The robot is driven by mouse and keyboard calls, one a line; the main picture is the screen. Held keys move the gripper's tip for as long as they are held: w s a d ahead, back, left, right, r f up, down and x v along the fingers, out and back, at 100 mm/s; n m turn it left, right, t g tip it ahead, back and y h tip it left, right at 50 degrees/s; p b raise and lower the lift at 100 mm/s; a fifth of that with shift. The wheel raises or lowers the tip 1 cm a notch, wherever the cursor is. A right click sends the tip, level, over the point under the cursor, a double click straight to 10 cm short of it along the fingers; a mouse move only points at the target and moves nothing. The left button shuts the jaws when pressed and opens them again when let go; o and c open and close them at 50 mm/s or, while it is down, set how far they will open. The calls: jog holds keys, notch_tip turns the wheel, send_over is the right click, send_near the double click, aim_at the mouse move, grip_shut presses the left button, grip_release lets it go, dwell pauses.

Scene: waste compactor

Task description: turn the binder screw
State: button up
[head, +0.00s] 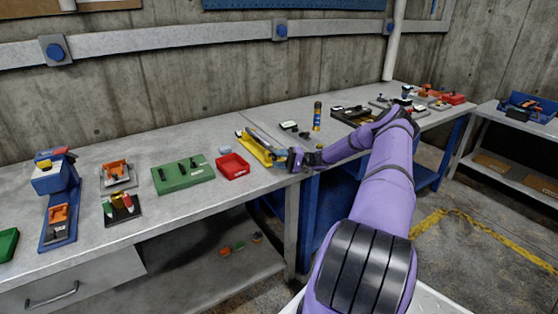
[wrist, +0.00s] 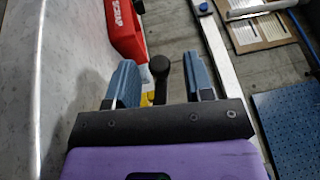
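My gripper (head: 299,159) is at the front edge of the long workbench, at the right end of a yellow device with grey bars (head: 258,147). In the wrist view its two blue-grey fingers (wrist: 160,78) are spread wide. A dark round-ended knob on a short stem (wrist: 160,68), which looks like the binder screw, shows between them. Gaps show on both sides of the knob, and neither finger appears to touch it. A bit of yellow (wrist: 148,98) shows beside the knob. The gripper body hides the knob's lower part, and the head view is too small to show the screw clearly.
A red tray (head: 232,167), marked SCRAP in the wrist view (wrist: 122,28), sits left of the yellow device. A green block (head: 183,174) lies further left. A yellow and dark cylinder (head: 317,116) stands behind my gripper.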

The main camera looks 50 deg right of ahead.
jog(key=s+a+r, duration=0.2)
jog(key=s+a, duration=0.2)
jog(key=s, duration=0.3)
jog(key=s+a+r, duration=0.3)
jog(key=s+a, duration=0.1)
jog(key=s, duration=0.2)
jog(key=shift+s, duration=0.4)
jog(key=shift+a, duration=0.1)
